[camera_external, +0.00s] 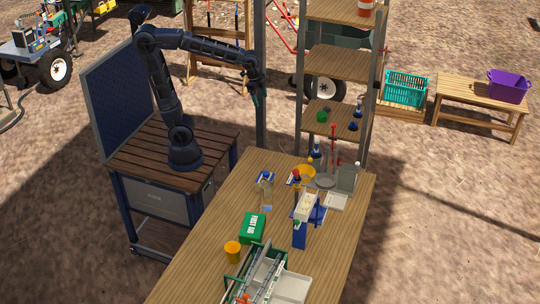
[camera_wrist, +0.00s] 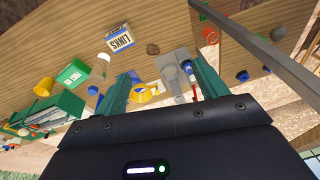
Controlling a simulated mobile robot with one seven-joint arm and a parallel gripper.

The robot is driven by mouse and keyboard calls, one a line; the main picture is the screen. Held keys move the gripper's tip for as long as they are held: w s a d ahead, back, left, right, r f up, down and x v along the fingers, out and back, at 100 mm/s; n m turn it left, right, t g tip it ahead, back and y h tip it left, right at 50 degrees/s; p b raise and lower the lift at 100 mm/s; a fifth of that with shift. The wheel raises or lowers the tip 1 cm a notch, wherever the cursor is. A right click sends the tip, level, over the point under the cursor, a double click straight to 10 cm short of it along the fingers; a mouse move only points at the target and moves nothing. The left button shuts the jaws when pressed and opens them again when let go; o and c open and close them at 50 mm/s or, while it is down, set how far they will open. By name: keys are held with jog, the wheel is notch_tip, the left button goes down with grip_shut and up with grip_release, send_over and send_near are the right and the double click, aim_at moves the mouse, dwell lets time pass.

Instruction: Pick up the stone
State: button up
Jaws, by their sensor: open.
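A small brown lump (camera_wrist: 153,49), which looks like the stone, lies on the wooden table (camera_wrist: 150,20) in the wrist view. It sits between a box marked LINKS and a grey object. I cannot make it out in the external view. My gripper (camera_external: 256,98) hangs in the air at the end of the raised arm, above the far end of the table. In the wrist view my gripper (camera_wrist: 162,84) shows two teal fingers spread wide with nothing held. The stone appears beyond and between the fingertips, apart from them.
The LINKS box (camera_wrist: 119,40), a yellow funnel (camera_wrist: 143,96) and a green first-aid box (camera_external: 252,228) stand on the table, with bottles around. A tall shelf rack (camera_external: 340,65) with metal posts rises close to my gripper. An orange cup (camera_external: 232,251) stands nearer the front.

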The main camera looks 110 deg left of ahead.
jog(key=w+a+f+m+h, duration=0.15)
jog(key=a+f, duration=0.25)
jog(key=a, duration=0.8)
jog(key=w+a+f, duration=0.3)
jog(key=a+f, duration=0.2)
jog(key=a, duration=0.7)
jog(key=w+a+f+m+h, duration=0.15)
jog(key=a+f, duration=0.25)
jog(key=a, duration=0.9)
jog(key=t, duration=0.3)
send_near(326, 109)
jog(key=x, duration=0.3)
jog(key=a+x, duration=0.1)
jog(key=x, duration=0.2)
jog(key=a+x, duration=0.1)
jog(key=x, duration=0.2)
jog(key=shift+s+f, duration=0.3)
jog(key=c, duration=1.2)
